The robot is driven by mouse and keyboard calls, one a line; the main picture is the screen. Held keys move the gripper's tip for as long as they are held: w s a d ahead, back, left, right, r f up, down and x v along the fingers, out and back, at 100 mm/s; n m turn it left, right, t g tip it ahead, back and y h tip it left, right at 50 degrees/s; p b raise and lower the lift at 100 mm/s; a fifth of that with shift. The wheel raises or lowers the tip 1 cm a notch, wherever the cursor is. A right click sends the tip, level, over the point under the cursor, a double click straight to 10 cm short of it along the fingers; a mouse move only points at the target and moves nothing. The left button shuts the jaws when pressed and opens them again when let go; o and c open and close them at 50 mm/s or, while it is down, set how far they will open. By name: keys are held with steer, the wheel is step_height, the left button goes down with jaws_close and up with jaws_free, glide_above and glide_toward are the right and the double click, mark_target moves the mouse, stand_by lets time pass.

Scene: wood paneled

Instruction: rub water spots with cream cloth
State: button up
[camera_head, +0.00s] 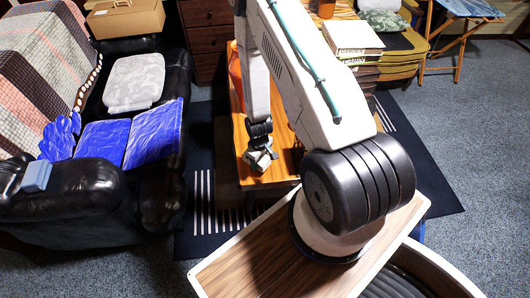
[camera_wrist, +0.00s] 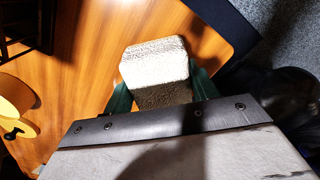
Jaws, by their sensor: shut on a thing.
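The cream cloth (camera_wrist: 155,62) is a thick, folded, textured pad in the wrist view. My gripper (camera_wrist: 162,92) is shut on it, with a green finger on each side. The cloth is over the orange wooden table (camera_wrist: 90,60); I cannot tell whether it touches the top. In the head view my gripper (camera_head: 260,160) is low over the near left part of the table (camera_head: 283,168), and the cloth is not clear there. No water spots can be made out; my arm and the cloth hide part of the tabletop.
An orange object (camera_head: 235,68) stands at the table's left side, and a stack of books (camera_head: 353,38) is at the back right. A black armchair (camera_head: 150,195) with blue cloths (camera_head: 155,132) is at the left. A yellow round object (camera_wrist: 14,95) is at the wrist view's left edge.

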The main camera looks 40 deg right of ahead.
mark_target(261, 160)
steer(key=shift+r, duration=2.45)
steer(key=shift+s+a+r+m, duration=0.1)
steer(key=shift+s+a+m, duration=0.05)
steer(key=shift+s+m, duration=0.5)
steer(key=w+a+r, duration=0.3)
steer(key=w+r, duration=0.1)
steer(key=r, duration=0.3)
steer(key=w+a+r+m, duration=0.1)
steer(key=w+a+r, duration=0.3)
steer(key=r, duration=0.3)
steer(key=w+a+r, duration=0.4)
steer(key=w+r, duration=0.1)
steer(key=r, duration=0.2)
steer(key=shift+w+r, duration=0.25)
steer(key=shift+r, duration=0.1)
steer(key=shift+s+a+m, duration=0.1)
steer(key=shift+a+m, duration=0.15)
